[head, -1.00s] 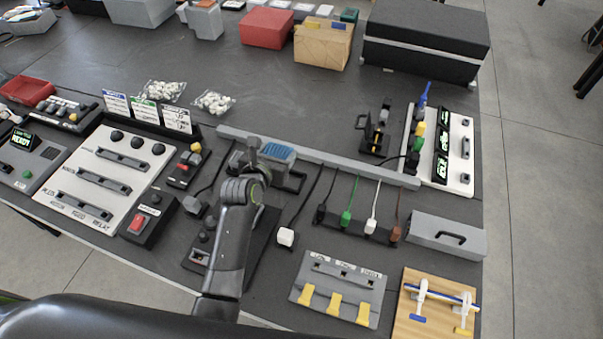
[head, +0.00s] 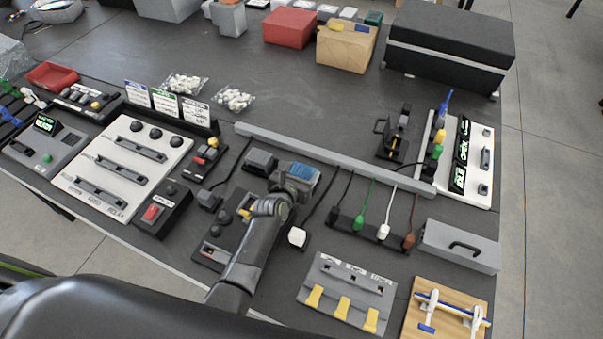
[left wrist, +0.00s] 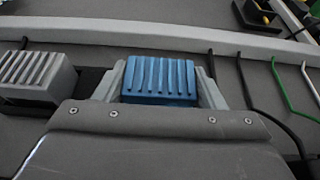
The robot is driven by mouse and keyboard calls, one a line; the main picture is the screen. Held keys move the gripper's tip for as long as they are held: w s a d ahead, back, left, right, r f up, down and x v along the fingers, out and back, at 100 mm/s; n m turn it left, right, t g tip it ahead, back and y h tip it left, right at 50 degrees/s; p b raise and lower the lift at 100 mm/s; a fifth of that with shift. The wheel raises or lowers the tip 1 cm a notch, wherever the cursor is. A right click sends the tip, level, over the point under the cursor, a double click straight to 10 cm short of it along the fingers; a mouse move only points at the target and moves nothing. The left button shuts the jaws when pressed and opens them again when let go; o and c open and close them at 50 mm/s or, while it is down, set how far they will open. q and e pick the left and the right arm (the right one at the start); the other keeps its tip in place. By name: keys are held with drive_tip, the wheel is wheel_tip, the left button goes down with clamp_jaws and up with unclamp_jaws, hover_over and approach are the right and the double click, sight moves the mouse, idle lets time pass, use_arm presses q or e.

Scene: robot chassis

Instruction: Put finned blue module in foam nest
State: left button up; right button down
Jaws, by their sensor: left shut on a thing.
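The finned blue module (head: 302,171) sits between the jaws of my left gripper (head: 297,180), just in front of the long grey rail. In the left wrist view the module (left wrist: 158,79) shows its ribbed top, with a pale finger of my left gripper (left wrist: 158,90) close on each side. The gripper is shut on it. A grey finned module (head: 260,159) is just to its left, also in the left wrist view (left wrist: 35,75), over a dark base. I cannot clearly make out the foam nest; the gripper hides what is under the blue module. My right gripper is not in view.
The grey rail (head: 345,164) runs behind the module. A dark panel (head: 217,250) is in front left, and a white slotted panel (head: 115,165) farther left.

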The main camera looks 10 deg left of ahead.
use_arm(q)
drive_tip(key=shift+f, duration=0.1)
drive_tip(key=o, duration=1.1)
drive_tip(key=shift+s+r, duration=0.15)
drive_tip(key=shift+r, duration=0.1)
drive_tip(key=shift+s+a+r+p, duration=0.1)
drive_tip(key=shift+s+r+p, duration=0.1)
drive_tip(key=shift+s+p, duration=0.25)
drive_tip(key=p+v, duration=0.4)
drive_tip(key=v, duration=0.6)
drive_tip(key=shift+p, duration=0.35)
drive_tip(key=shift+s, duration=0.4)
